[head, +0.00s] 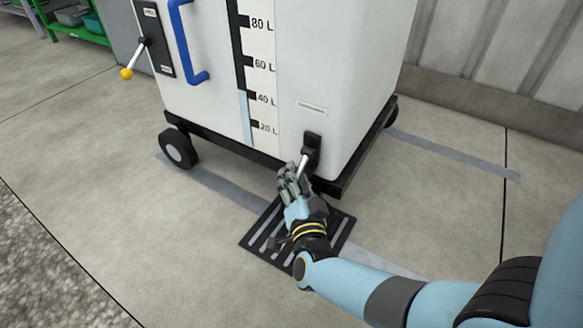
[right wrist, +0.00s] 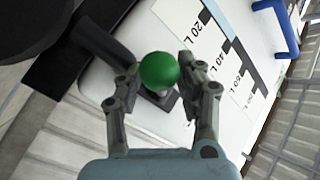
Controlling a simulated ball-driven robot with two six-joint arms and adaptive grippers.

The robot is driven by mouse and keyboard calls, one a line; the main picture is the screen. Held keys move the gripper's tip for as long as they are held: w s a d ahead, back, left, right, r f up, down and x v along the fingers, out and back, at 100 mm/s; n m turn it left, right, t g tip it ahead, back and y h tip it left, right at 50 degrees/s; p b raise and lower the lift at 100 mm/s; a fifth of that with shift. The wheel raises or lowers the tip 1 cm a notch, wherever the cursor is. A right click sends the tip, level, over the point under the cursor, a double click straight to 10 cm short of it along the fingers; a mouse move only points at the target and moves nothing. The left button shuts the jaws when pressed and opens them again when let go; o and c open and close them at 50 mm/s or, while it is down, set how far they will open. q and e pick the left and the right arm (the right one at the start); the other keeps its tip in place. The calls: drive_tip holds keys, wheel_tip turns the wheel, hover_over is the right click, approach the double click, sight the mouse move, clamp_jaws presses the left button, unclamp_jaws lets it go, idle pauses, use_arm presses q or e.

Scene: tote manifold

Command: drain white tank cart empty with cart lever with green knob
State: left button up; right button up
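The white tank cart (head: 340,75) stands on a black wheeled base. Its level strip (head: 247,118) shows pale blue up to a little above the 40 L mark. The cart lever (head: 304,163) sits low on the front, its stem slanting down from a black mount. My right gripper (head: 292,183) is at the lever's lower end and hides the knob in the head view. In the right wrist view, the green knob (right wrist: 159,70) lies between the fingers of my right gripper (right wrist: 157,78), which look spread around it; contact is unclear. My left gripper is not in view.
A black slotted floor drain (head: 258,240) lies below my right gripper. A yellow-knob lever (head: 127,73) and a blue handle (head: 188,45) are on the cart's left part. A green rack (head: 78,32) stands at the far left. The floor at left is clear.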

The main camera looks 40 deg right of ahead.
drive_tip(key=shift+c, duration=0.2)
clamp_jaws()
idle(0.5)
